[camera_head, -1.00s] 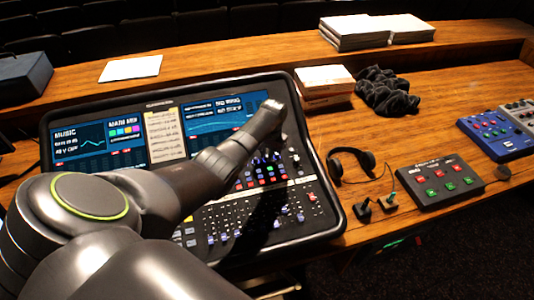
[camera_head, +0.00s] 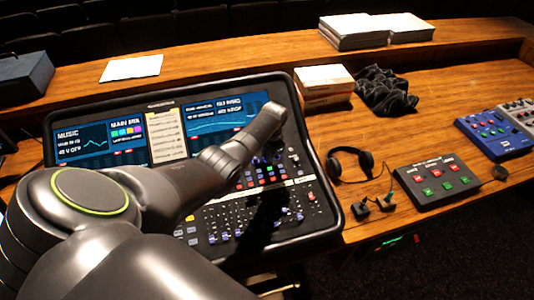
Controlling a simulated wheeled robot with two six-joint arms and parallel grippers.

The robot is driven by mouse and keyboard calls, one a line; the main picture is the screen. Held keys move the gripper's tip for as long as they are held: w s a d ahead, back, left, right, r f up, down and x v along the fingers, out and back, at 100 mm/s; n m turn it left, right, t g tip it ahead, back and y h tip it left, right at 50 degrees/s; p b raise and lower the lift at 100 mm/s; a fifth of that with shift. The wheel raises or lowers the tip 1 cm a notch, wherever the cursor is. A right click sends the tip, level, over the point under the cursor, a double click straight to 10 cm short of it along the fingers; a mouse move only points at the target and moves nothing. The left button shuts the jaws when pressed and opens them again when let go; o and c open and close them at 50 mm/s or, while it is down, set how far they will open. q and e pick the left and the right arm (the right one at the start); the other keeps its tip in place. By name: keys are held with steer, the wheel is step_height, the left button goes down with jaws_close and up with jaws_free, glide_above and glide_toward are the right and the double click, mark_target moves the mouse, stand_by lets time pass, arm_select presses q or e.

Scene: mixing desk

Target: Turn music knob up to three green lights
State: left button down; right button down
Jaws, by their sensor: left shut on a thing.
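The mixing desk (camera_head: 320,212) is a black console with two lit blue screens along its top, a paper strip between them and rows of knobs, faders and coloured buttons below. My left arm crosses the desk from the lower left. My left gripper (camera_head: 262,153) points down at the upper right knob area, mostly hidden behind my wrist. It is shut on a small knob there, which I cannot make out. Lit buttons (camera_head: 266,178) sit just below it; I cannot tell any green level lights. My right gripper is not in view.
Right of the desk lie headphones (camera_head: 350,164), small earpieces (camera_head: 372,206), a grey box with red and green buttons (camera_head: 437,182) and a blue pedal (camera_head: 492,136). A white sheet (camera_head: 131,68) lies on the back ledge.

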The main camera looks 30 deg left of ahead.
arm_select(q)
steer(key=c, duration=1.4)
jaws_free()
steer(key=shift+r, duration=0.15)
steer(key=r, duration=0.5)
steer(key=d+r+b, duration=0.1)
steer(key=r, duration=0.5)
steer(key=d+r, duration=0.1)
steer(key=r, duration=0.5)
steer(key=shift+s+d+b, duration=0.15)
steer(key=shift+d+b, duration=0.05)
steer(key=shift+b, duration=0.1)
steer(key=shift+f, duration=0.1)
